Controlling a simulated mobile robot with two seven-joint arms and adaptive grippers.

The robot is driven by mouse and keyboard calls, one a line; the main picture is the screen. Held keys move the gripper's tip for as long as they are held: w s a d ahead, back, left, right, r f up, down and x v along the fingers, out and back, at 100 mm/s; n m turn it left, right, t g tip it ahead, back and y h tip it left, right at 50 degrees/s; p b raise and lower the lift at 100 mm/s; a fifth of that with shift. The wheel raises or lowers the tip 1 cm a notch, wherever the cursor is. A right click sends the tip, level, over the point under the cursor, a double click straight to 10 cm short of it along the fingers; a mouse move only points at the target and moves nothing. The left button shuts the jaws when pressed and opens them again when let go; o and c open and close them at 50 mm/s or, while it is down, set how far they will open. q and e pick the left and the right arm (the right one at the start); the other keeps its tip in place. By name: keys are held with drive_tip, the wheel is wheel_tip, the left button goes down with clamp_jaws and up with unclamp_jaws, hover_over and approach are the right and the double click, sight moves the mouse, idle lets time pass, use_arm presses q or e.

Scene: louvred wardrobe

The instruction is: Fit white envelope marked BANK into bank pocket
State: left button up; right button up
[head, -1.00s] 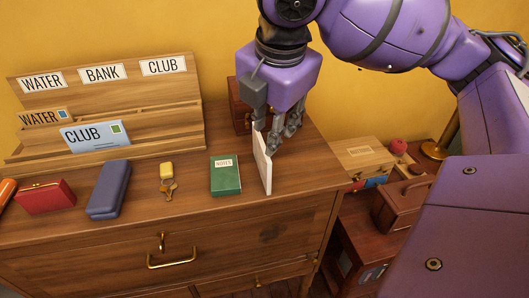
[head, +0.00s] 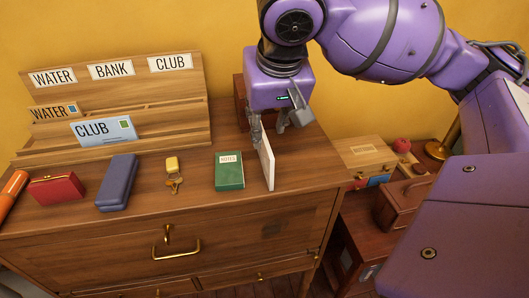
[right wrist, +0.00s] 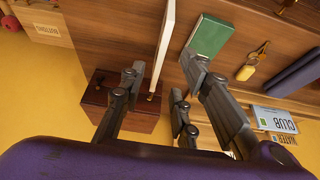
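A thin white envelope (head: 266,163) stands on edge near the right end of the dresser top; its marking is not visible. It also shows edge-on in the right wrist view (right wrist: 165,45). My right gripper (head: 274,126) is at its upper edge, with its fingers spread and the envelope between them. In the right wrist view the fingers (right wrist: 157,88) show gaps beside the envelope. The wooden letter rack (head: 190,110) stands at the back left, with WATER, BANK (head: 111,70) and CLUB labels. A WATER envelope (head: 48,113) and a blue CLUB envelope (head: 92,131) are in it. My left gripper is not in view.
A green notes book (head: 229,172) lies just left of the white envelope. Keys (head: 173,176), a blue case (head: 117,184), a red purse (head: 54,188) and an orange object (head: 12,190) lie along the front. A dark red box (head: 241,100) stands behind my right gripper.

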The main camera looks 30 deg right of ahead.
sight(265, 138)
drive_tip(key=x, duration=0.2)
drive_tip(key=b+x, duration=0.1)
drive_tip(key=x, duration=0.4)
drive_tip(key=shift+w+d, duration=0.15)
drive_tip(key=shift+w, duration=0.2)
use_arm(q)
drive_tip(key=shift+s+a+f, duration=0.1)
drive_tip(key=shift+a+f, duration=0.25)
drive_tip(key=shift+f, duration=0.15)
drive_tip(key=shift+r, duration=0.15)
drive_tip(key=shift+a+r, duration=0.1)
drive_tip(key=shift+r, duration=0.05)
use_arm(e)
drive_tip(key=shift+f, duration=0.15)
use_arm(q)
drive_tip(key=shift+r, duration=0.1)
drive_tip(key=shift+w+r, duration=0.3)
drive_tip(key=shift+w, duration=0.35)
use_arm(e)
drive_tip(key=shift+f, duration=0.1)
